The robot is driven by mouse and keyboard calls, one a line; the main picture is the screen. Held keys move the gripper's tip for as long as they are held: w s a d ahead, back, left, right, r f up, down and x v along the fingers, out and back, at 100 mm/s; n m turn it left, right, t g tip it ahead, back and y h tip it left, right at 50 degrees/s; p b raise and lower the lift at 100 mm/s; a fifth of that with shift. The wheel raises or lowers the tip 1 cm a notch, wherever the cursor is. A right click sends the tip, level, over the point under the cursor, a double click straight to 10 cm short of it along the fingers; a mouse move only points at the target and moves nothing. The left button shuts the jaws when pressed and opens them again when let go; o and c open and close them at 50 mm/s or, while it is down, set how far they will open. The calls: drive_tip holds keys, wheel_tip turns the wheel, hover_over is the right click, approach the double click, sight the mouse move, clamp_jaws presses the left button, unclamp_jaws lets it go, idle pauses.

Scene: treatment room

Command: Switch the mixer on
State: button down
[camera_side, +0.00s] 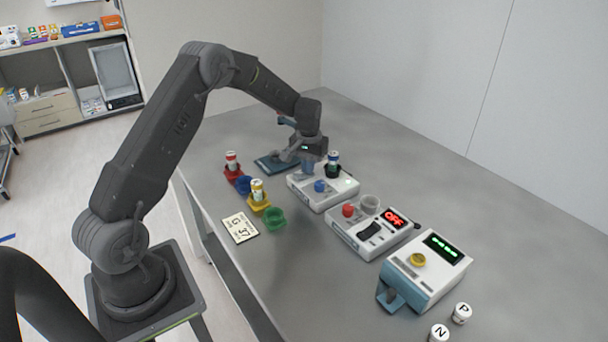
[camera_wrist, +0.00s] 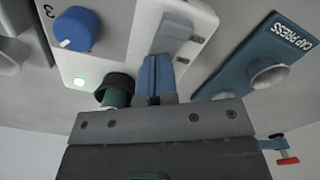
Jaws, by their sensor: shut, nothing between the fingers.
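A white device (camera_side: 312,200) with a blue knob (camera_side: 320,186) stands under my gripper (camera_side: 307,168); no readable label names it as the mixer. My gripper's blue fingers (camera_wrist: 156,75) are shut and empty, at the pale raised switch-like part (camera_wrist: 173,32) of the device. I cannot tell whether they touch it.
A teal cap press (camera_wrist: 258,68) is beside the device. A second white device (camera_side: 345,238) shows a red OFF display (camera_side: 395,217). A third device (camera_side: 425,275) has a yellow knob. Coloured cups, some with vials, stand left (camera_side: 275,219).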

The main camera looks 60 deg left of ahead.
drive_tip(key=shift+r, duration=3.55)
drive_tip(key=s+d+r+m+t, duration=0.3)
drive_tip(key=s+d+r, duration=0.8)
drive_tip(key=d+r, duration=0.3)
drive_tip(key=s+d+m+t, duration=0.1)
drive_tip(key=s+d, duration=0.2)
drive_tip(key=s, duration=0.6)
drive_tip(key=s+d+r+m+t, duration=0.1)
drive_tip(key=s+d, duration=0.3)
drive_tip(key=s, duration=0.5)
drive_tip(key=shift+s+d+r+m+t, duration=0.2)
drive_tip(key=shift+r+m+t, duration=0.1)
drive_tip(key=shift+m, duration=0.2)
